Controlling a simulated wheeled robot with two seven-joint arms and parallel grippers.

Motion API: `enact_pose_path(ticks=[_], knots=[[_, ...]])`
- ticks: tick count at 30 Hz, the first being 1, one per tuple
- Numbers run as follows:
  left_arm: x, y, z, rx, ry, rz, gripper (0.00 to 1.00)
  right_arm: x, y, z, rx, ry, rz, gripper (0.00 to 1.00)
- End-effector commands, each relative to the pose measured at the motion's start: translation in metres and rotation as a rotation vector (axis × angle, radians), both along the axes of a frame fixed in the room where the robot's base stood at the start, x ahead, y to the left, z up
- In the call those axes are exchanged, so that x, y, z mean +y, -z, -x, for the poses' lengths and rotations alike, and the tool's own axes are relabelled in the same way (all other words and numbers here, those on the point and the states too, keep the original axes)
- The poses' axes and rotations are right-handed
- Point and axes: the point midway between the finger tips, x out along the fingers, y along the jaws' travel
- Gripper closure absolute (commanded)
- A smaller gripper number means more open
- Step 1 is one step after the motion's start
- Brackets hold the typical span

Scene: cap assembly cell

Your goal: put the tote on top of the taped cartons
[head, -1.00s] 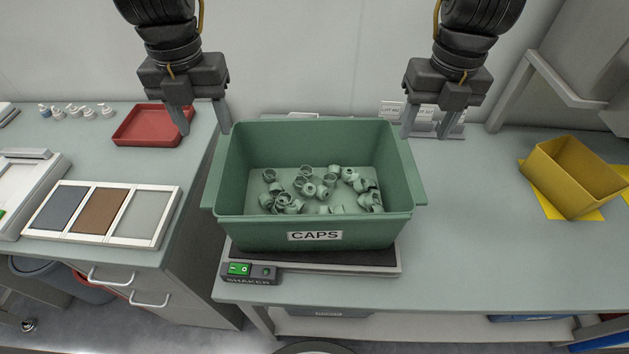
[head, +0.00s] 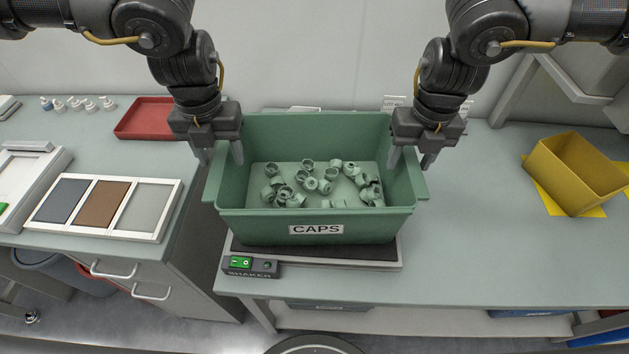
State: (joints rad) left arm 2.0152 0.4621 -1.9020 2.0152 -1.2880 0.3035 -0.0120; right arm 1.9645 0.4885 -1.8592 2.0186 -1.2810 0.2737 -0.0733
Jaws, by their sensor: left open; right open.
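The green tote (head: 315,230), labelled CAPS, sits on the black top of the shaker (head: 312,256) at the bench's front edge. Several green caps (head: 318,181) lie loose inside it. My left gripper (head: 222,158) is open at the tote's left side wall, its fingers pointing down around the upper rim. My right gripper (head: 410,163) is open at the right side wall in the same way. I cannot tell whether the fingers touch the tote. No taped cartons show in this view.
A yellow bin (head: 574,174) stands on a yellow mat at the right. A red tray (head: 147,118), small pump heads (head: 78,104) and a framed panel of swatches (head: 104,207) are on the left bench.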

Motion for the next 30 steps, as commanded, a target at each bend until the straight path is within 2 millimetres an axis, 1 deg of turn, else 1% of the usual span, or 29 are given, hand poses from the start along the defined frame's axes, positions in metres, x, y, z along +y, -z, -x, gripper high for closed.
enact_pose_path(ticks=[1, 5, 14, 17, 26, 27, 30], knots=[[0.0001, 0.0043, 0.0005, 0.002, 0.0, -0.001, 0.48, 0.0004, 0.0041, 0.0004, 0.001, 0.0, 0.0, 0.49], [-0.0003, 0.01, 0.0003, 0.0, 0.001, 0.001, 0.48, 0.0004, 0.0097, 0.0003, 0.0, 0.0, 0.0, 0.49], [-0.0002, 0.0111, 0.0003, 0.0, 0.0, 0.001, 0.48, 0.0005, 0.0109, 0.0002, 0.0, 0.0, 0.0, 0.49], [-0.0001, 0.011, 0.0003, 0.0, 0.0, 0.001, 0.59, 0.0005, 0.0108, 0.0001, 0.0, 0.0, 0.0, 0.6], [0.0001, 0.0109, 0.0002, 0.0, -0.001, 0.0, 0.99, 0.0004, 0.0106, 0.0001, 0.0, 0.0, 0.0, 1.0], [0.0001, 0.0108, 0.0002, 0.0, -0.001, 0.0, 1.0, 0.0004, 0.0106, 0.0001, 0.0, 0.001, 0.0, 1.0], [0.0003, 0.0108, 0.0002, 0.0, -0.001, 0.0, 1.0, 0.0004, 0.0106, 0.0001, 0.0, 0.001, 0.0, 1.0]])
